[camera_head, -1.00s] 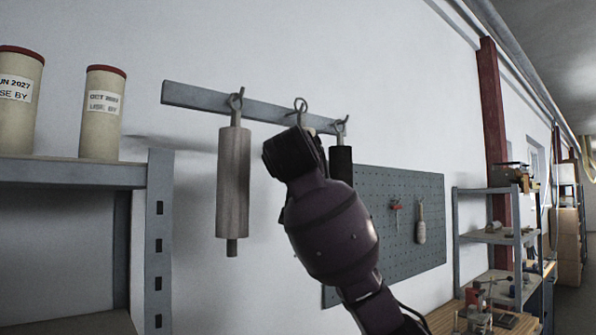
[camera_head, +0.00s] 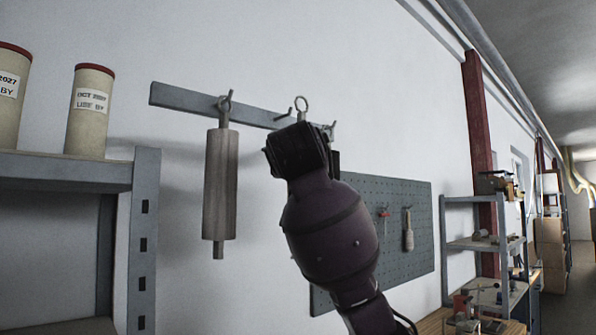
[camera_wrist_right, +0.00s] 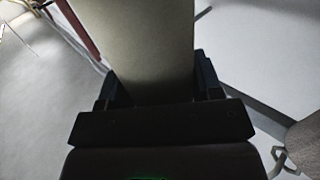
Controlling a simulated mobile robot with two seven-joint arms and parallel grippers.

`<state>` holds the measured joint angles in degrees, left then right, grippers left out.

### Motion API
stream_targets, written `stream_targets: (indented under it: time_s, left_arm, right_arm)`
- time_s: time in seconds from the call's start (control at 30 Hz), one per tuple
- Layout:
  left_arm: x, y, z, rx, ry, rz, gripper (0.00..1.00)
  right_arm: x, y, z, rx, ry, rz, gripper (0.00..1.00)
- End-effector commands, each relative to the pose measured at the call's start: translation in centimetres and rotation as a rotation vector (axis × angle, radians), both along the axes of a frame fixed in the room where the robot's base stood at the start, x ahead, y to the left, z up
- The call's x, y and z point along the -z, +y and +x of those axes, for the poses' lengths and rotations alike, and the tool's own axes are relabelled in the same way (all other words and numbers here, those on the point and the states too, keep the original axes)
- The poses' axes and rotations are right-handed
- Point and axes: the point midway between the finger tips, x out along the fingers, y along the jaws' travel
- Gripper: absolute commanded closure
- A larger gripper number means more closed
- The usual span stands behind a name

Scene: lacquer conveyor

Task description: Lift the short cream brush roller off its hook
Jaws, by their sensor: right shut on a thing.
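My right gripper (camera_head: 298,150) is raised in front of the wall rail and hides most of what it holds. In the right wrist view the short cream brush roller (camera_wrist_right: 150,45) sits between the two fingers, and the gripper (camera_wrist_right: 157,85) is shut on it. In the head view only the roller's ring (camera_head: 302,103) shows above the gripper. A bare hook tip (camera_head: 289,111) shows just left of the ring, with a small gap between them. My left gripper is in neither view.
A grey-brown roller (camera_head: 220,185) hangs on the grey rail (camera_head: 180,98) to the left. A dark roller (camera_head: 336,162) hangs to the right, mostly hidden by my gripper. A shelf (camera_head: 65,170) with cream canisters (camera_head: 90,120) stands left, a pegboard (camera_head: 395,230) right.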

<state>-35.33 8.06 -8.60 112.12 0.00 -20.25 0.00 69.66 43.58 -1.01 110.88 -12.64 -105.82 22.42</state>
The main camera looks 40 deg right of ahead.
Motion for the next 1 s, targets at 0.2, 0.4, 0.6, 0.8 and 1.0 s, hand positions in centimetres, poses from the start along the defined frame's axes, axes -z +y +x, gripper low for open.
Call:
stream_targets:
  time_s: [0.2,0.4,0.6,0.8,1.0]
  left_arm:
    - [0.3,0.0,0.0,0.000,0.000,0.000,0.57]
    - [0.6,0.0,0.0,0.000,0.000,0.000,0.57]
    - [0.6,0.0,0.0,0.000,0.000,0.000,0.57]
    - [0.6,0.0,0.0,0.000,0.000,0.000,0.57]
    - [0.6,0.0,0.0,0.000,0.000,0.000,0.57]
  right_arm:
    - [0.0,-0.1,-0.9,0.000,-0.002,0.001,0.69]
    - [-0.1,-0.1,-1.7,-0.001,-0.002,-0.001,0.69]
    - [-0.1,-0.2,-2.0,0.000,-0.001,0.001,0.69]
    - [-0.1,-0.2,-2.0,0.000,-0.001,0.000,0.69]
    - [-0.1,-0.2,-2.0,0.000,-0.001,0.000,0.69]
